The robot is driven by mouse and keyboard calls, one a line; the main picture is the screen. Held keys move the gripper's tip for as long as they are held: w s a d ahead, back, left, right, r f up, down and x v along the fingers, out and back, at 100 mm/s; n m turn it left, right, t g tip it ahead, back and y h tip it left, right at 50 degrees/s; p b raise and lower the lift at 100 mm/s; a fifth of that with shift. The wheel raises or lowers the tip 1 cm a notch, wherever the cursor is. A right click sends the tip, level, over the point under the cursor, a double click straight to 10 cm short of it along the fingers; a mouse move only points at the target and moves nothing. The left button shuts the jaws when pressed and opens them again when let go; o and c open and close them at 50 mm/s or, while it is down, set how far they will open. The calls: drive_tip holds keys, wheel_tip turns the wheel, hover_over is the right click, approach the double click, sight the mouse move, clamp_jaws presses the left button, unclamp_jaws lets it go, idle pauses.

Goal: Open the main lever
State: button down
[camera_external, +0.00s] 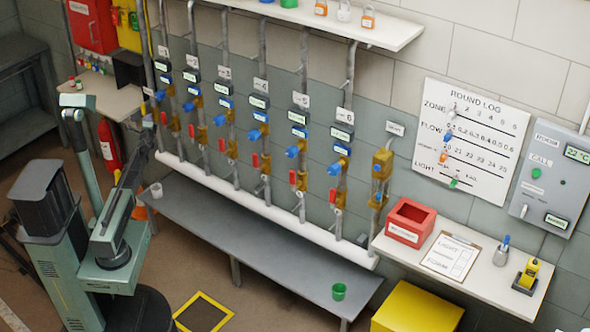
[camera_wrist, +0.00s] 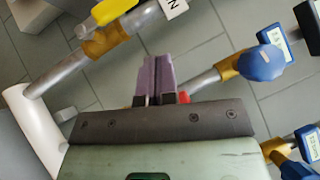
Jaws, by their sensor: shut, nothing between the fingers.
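In the wrist view a yellow lever (camera_wrist: 116,10) sits at the top left, beside a brass fitting (camera_wrist: 105,40) on a grey pipe. A white tag ending in "N" lies next to it, so I take it as the main lever; its far end is cut off by the frame. My gripper (camera_wrist: 157,62) is shut and empty, with its purple fingers a little below and right of the lever, apart from it in the picture. In the external view my arm reaches to the leftmost pipe (camera_external: 148,50), and the lever there is too small to make out clearly.
Blue knobs (camera_wrist: 263,63) on neighbouring pipes stand close on the right. A white manifold pipe (camera_wrist: 33,135) is at left. A grey bench (camera_external: 250,240) runs below the pipes. A fire extinguisher (camera_external: 108,145) and a small shelf (camera_external: 105,95) are near my arm.

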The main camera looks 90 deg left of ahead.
drive_tip(key=v, duration=0.3)
drive_tip(key=shift+d+r, duration=0.1)
drive_tip(key=shift+r, duration=0.25)
